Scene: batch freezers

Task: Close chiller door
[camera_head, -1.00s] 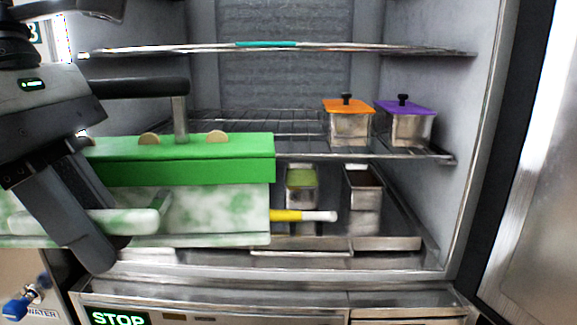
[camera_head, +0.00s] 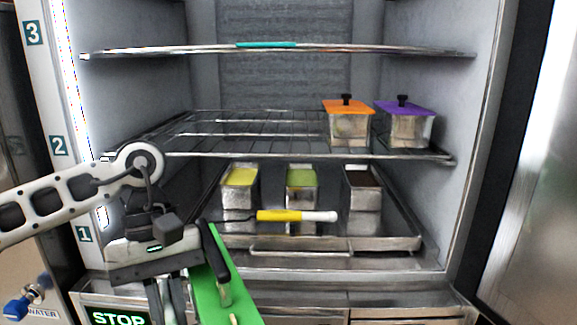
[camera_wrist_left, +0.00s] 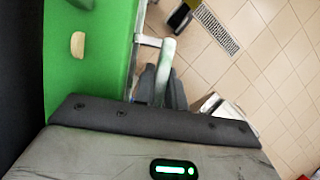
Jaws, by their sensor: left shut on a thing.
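The chiller (camera_head: 285,75) stands open in front of me in the head view. Its door (camera_head: 535,190), a bright metal panel, is swung open at the right edge. My left gripper (camera_head: 172,300) is low at the chiller's front left, outside the opening. My right gripper is not in view.
An orange-lidded pan (camera_head: 348,125) and a purple-lidded pan (camera_head: 408,125) sit on the middle shelf. A tray (camera_head: 405,243) below holds three open pans and a yellow-and-white utensil (camera_head: 297,216). A blue water tap (camera_head: 22,303) is at lower left.

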